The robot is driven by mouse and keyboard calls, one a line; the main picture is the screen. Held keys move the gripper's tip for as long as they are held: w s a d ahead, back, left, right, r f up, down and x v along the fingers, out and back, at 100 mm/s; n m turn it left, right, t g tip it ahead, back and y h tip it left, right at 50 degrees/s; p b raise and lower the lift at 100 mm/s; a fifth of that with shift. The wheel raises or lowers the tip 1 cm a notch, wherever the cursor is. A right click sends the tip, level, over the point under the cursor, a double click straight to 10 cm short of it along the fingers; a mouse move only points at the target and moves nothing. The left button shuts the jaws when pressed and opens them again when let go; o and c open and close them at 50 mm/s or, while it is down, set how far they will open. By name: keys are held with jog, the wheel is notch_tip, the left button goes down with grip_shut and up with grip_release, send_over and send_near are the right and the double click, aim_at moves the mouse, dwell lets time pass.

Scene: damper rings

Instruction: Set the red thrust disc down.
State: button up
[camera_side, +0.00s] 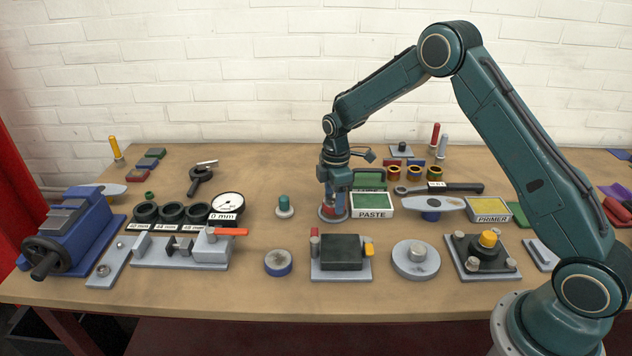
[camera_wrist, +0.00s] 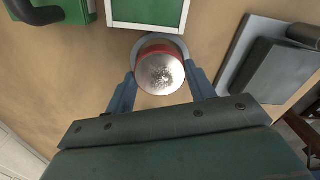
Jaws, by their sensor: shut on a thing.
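The red thrust disc (camera_wrist: 160,74) has a worn grey top face and a red rim. It sits between the two fingers of my gripper (camera_wrist: 162,88), which is shut on it. In the side view my gripper (camera_side: 333,205) points down just left of the PASTE box, and a bit of the disc's red (camera_side: 327,211) shows low between the fingers. A round grey base (camera_wrist: 143,43) shows under and beyond the disc. I cannot tell whether the disc touches this base or hangs just above it.
The PASTE box (camera_side: 372,204) stands close on the right. A clamp fixture with a dark block (camera_side: 341,252) lies in front. A grey peg base with a green top (camera_side: 284,206) stands to the left.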

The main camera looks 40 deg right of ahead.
jog(key=shift+f, duration=0.25)
jog(key=shift+f, duration=0.45)
jog(key=shift+f, duration=0.25)
dwell(0.8)
jog(key=o, duration=1.4)
jog(key=shift+o, duration=0.2)
jog(key=shift+f, duration=0.1)
notch_tip(320, 180, up, 14)
grip_shut()
